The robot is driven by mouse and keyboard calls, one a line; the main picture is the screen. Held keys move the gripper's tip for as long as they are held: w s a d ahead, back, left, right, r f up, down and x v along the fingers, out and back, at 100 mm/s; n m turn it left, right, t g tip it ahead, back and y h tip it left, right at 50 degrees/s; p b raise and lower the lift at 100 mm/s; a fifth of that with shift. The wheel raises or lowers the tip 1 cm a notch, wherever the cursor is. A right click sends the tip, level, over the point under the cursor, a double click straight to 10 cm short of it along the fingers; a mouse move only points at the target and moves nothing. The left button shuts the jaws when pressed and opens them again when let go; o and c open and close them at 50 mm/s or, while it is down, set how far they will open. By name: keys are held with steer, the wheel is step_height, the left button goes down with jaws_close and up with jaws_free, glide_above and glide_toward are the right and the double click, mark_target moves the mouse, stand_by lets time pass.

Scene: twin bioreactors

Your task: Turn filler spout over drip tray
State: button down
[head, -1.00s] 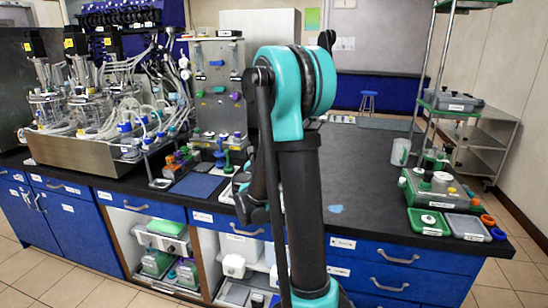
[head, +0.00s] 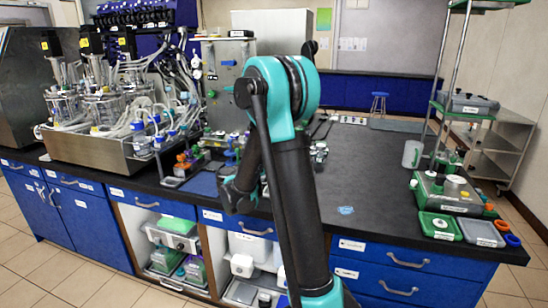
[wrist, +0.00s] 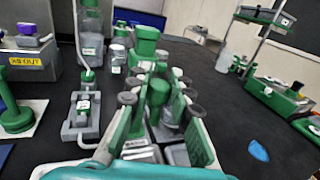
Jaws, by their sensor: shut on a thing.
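In the wrist view my gripper (wrist: 160,112) shows two green-padded fingers around a green cylindrical piece (wrist: 158,92), and it is shut on this piece. What the piece belongs to is hidden by the fingers. In the head view the gripper is hidden behind my arm. I cannot pick out the filler spout for certain. A green bench unit (head: 445,192) with white and orange parts stands at the right end of the bench. A green tray (head: 439,227) and a grey tray (head: 479,233) lie in front of it; I cannot tell which is the drip tray.
In the wrist view a grey fixture (wrist: 82,122) with a green post stands left of the gripper, and a clear bottle (wrist: 91,42) stands behind. Bioreactors (head: 100,108) fill the bench's left. The black bench (head: 370,165) is largely clear between my arm and the green unit.

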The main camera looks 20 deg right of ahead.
steer(key=c, duration=1.3)
jaws_free()
steer(key=shift+c, duration=0.2)
steer(key=shift+a, duration=0.1)
steer(key=v, duration=1.2)
